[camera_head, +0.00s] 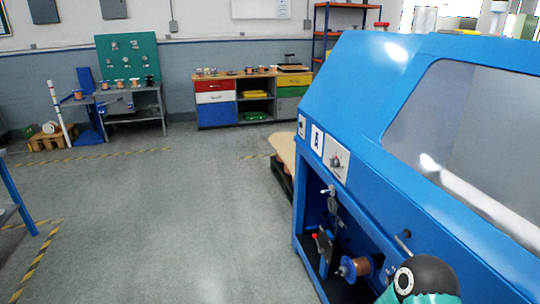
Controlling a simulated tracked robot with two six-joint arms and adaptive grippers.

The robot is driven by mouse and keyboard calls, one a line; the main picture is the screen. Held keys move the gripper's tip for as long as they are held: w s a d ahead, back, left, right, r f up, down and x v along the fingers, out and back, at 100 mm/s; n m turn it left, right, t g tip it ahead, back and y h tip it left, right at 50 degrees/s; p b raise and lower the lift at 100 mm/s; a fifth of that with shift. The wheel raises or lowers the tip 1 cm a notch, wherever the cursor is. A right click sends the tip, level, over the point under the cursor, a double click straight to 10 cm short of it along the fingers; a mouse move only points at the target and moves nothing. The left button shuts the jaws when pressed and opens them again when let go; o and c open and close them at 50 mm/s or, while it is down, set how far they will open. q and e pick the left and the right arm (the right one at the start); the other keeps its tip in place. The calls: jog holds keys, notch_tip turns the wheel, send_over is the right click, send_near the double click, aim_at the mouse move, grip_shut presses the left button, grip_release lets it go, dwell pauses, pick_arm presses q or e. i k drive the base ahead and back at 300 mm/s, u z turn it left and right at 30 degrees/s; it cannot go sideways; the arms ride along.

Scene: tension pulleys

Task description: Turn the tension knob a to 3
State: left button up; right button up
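A large blue machine (360,95) fills the right side, with a sign marked A (317,139) on its near corner. In its open lower bay is a copper-coloured wire spool (362,266) with blue flanges. Left of the spool is a small upright fitting with a red tip (315,236). Above it is a small grey fitting (334,200). A black and teal part of my arm shows at the bottom right, in front of the bay. Neither gripper's fingers are in view.
Open grey floor (170,220) lies left of the machine, with yellow-black floor lines. A wooden pallet-like item (284,155) stands close behind the machine. A cabinet with coloured drawers (215,98) and a workbench (150,105) stand at the back wall. A table edge (18,200) shows at left.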

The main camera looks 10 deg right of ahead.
aim_at(335, 162)
jog(key=u, duration=0.35)
jog(key=i, duration=2)
jog(key=z, duration=0.85)
jog(key=k, duration=0.75)
jog(key=z, duration=0.25)
jog(key=i, duration=0.8)
jog(key=u, duration=0.15)
